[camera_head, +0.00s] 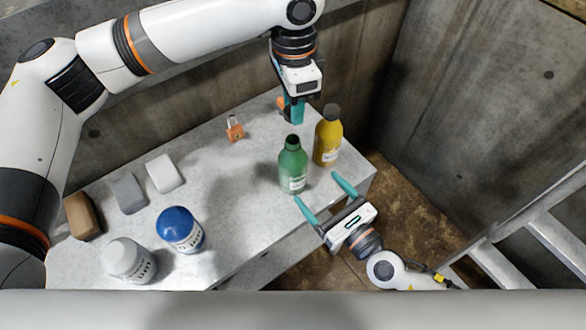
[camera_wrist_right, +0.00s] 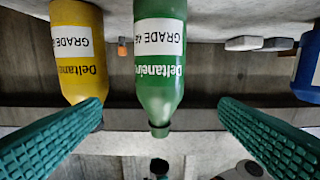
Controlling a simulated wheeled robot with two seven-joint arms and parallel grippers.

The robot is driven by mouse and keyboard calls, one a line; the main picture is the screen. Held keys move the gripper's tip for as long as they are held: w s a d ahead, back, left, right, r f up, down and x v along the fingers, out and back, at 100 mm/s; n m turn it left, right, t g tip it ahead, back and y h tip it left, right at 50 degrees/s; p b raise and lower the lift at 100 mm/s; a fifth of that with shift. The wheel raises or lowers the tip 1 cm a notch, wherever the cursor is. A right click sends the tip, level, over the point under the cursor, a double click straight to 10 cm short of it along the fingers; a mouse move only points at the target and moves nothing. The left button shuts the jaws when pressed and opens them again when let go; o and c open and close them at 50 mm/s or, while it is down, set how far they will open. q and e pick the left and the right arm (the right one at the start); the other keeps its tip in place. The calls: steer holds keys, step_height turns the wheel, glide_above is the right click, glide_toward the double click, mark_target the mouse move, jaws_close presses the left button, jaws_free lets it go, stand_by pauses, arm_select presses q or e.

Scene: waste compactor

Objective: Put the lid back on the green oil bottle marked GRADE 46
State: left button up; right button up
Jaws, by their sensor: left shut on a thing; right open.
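The green bottle (camera_head: 293,172) stands upright near the table's front right edge. Its bare green neck (camera_wrist_right: 160,130) points down in the right wrist view, where the scene appears inverted and its white label reads GRADE with a partly cut number. My right gripper (camera_head: 321,192) is open, its teal fingers pointing at the green bottle, which lies between them in the wrist view; they do not appear to touch it. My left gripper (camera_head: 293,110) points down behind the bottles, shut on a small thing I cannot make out. A small orange thing (camera_head: 281,102) shows beside its fingers. I cannot identify the lid.
A yellow bottle (camera_head: 328,140) with a dark cap stands close right of the green one. An orange padlock (camera_head: 235,130) lies left of it. Concrete walls stand behind and right.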

mark_target(301, 169)
steer(key=x, duration=1)
steer(key=shift+w+a, duration=0.25)
steer(key=shift+w, duration=0.05)
steer(key=c, duration=1.4)
arm_select(q)
steer(key=shift+f, duration=2.55)
